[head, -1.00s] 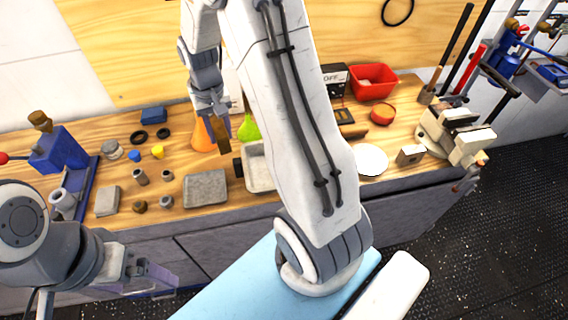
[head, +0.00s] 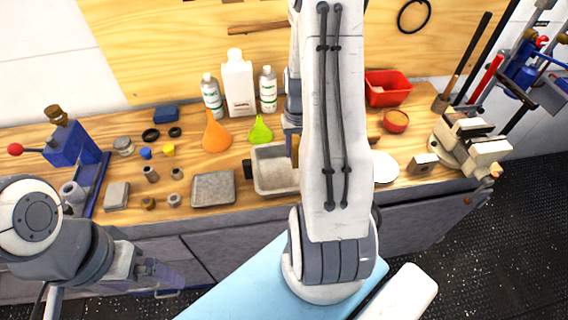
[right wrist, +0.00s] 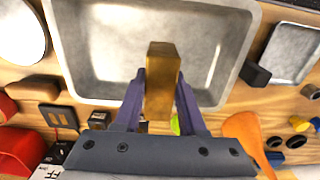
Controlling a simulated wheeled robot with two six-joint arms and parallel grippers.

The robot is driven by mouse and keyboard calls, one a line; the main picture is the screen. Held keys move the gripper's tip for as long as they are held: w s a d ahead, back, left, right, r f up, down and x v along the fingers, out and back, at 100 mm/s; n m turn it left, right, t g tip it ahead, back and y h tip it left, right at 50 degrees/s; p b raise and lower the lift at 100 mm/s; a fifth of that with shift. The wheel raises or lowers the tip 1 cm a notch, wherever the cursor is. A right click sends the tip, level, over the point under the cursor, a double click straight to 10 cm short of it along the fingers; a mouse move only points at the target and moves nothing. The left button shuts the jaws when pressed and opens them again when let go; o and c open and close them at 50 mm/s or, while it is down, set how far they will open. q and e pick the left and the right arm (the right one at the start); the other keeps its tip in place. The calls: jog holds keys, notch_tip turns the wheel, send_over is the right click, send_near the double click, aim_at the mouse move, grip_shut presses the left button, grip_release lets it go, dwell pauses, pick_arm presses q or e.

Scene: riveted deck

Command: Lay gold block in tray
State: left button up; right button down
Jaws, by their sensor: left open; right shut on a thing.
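The gold block (right wrist: 162,82) is clamped between the purple fingers of my right gripper (right wrist: 160,92). In the head view a strip of the block (head: 295,148) shows beside my right arm, which hides most of the right gripper (head: 291,128). The deep pale metal tray (head: 262,184) stands on the bench, its right part hidden by my arm. In the right wrist view the block appears over the tray (right wrist: 98,45), whose visible floor is empty. The gap between them cannot be told. My left gripper (head: 160,276) is open and empty, low in front of the bench.
A shallow grey tray (head: 213,188) lies left of the deep one, a small black block (head: 247,168) between them. Orange (head: 215,137) and green (head: 260,132) funnels and white bottles (head: 238,85) stand behind. A white disc (head: 385,167) lies to the right.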

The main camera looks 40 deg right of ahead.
jog(key=a, duration=0.1)
jog(key=w+a+f, duration=0.1)
jog(key=a+f, duration=0.1)
jog(key=shift+w+a+f+p, duration=0.25)
jog(key=shift+w+a+p, duration=0.1)
notch_tip(320, 180, down, 3)
jog(key=shift+p, duration=0.45)
jog(key=shift+f, duration=0.45)
jog(key=shift+c, duration=2.4)
grip_release()
jog(key=shift+f, duration=0.15)
notch_tip(320, 180, up, 12)
jog(key=b, duration=0.2)
jog(key=shift+r, duration=0.2)
